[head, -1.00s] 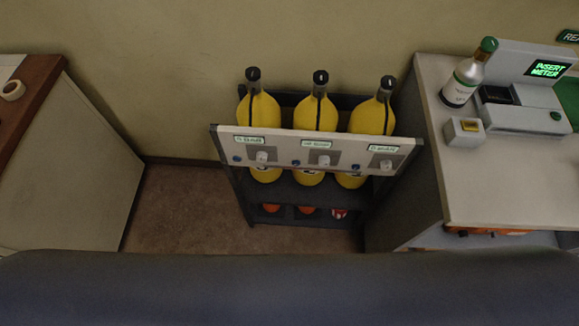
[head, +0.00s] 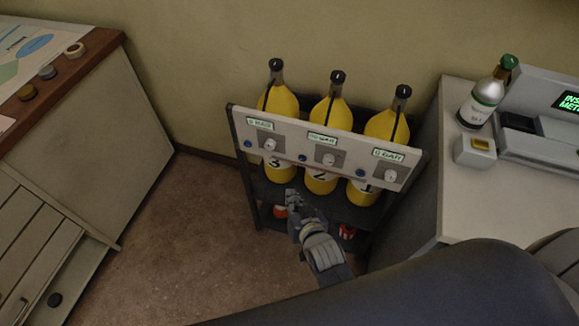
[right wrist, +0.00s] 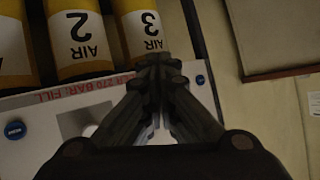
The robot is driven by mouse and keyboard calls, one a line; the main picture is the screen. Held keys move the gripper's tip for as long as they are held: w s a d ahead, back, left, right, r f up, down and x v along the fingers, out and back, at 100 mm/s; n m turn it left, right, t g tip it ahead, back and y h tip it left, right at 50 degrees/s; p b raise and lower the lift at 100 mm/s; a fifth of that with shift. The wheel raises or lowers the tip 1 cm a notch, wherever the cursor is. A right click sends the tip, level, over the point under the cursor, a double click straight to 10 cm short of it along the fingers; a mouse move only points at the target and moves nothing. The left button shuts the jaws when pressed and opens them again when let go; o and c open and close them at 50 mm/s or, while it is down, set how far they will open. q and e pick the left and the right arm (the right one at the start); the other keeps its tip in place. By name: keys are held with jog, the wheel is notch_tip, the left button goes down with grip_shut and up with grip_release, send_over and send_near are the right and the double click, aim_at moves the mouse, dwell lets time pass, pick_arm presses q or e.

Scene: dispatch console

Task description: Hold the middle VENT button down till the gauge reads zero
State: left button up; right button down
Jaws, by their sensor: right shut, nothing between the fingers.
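A white panel (head: 290,131) fronts a dark rack with three yellow air cylinders. It carries three blue buttons, each left of a white knob. The middle blue button (head: 302,157) sits left of the middle knob (head: 328,159); I cannot read a VENT mark. In the right wrist view that button (right wrist: 15,130) shows at the left edge, not covered. Small green-lettered labels, such as the middle one (head: 322,138), are too blurred to read; no gauge reading is legible. My right gripper (head: 292,197) is shut and empty, appearing below the panel; its fingertips (right wrist: 160,62) show no button between them. My left gripper is out of view.
A counter (head: 455,205) with a green-capped bottle (head: 482,102) and a meter device (head: 540,150) stands close on the right. A cabinet (head: 120,130) stands on the left. Bare floor (head: 180,230) lies between it and the rack.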

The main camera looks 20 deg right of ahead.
aim_at(302, 158)
jog(key=w+d+b, duration=0.1)
jog(key=w+d, duration=0.3)
jog(key=w, duration=0.3)
jog(key=shift+w+d+r+b, duration=0.2)
jog(key=shift+w+r+b, duration=0.05)
jog(key=shift+w+b, duration=0.05)
dwell(0.4)
dwell(0.9)
jog(key=shift+w+r, duration=0.1)
dwell(0.4)
jog(key=shift+w+d, duration=0.2)
jog(key=shift+w, duration=0.05)
jog(key=shift+w+d+p, duration=0.25)
jog(key=shift+w+p, duration=0.05)
jog(key=shift+w, duration=0.05)
dwell(1.7)
